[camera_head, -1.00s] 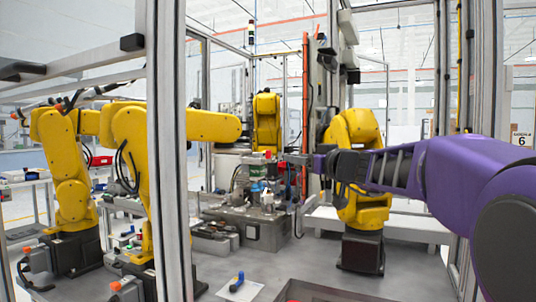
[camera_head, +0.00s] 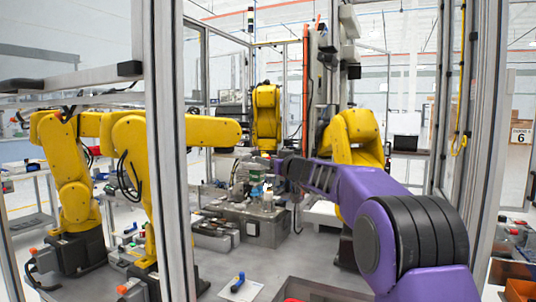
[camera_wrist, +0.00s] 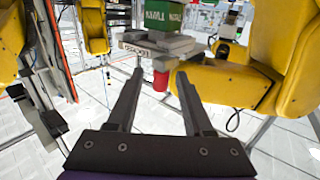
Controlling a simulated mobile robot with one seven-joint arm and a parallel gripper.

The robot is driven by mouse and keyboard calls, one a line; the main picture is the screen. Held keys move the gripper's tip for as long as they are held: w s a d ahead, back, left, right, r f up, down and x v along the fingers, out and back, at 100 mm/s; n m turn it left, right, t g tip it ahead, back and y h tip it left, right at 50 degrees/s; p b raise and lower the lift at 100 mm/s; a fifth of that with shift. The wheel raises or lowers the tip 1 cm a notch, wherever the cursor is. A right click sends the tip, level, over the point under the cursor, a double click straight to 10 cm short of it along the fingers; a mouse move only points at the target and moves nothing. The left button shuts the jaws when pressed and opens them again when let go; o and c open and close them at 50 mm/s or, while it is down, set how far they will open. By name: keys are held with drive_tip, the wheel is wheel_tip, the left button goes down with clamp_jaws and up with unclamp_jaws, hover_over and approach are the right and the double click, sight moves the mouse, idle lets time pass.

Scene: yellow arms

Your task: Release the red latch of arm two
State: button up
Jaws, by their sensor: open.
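In the wrist view a small red piece (camera_wrist: 161,80), which looks like the red latch, hangs below a grey block with a pale label. A green part (camera_wrist: 160,18) with white lettering sits above that block. My gripper (camera_wrist: 160,74) is open, its two dark fingers pointing at the block, with the red piece showing between the fingertips. It is not held. In the head view my gripper (camera_head: 277,165) is small, beside the green-topped fixture (camera_head: 256,176) in the middle of the cell. Which yellow arm is arm two cannot be told.
Yellow arms stand at the left (camera_head: 148,165), the back (camera_head: 266,115) and the right (camera_head: 358,145), close around my arm. A grey metal post (camera_head: 167,150) rises in front. A blue-handled object (camera_head: 238,282) lies on the grey cell floor, which is partly clear.

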drive_tip(key=shift+w+a, duration=0.15)
drive_tip(key=shift+w, duration=0.05)
clamp_jaws()
idle(1.4)
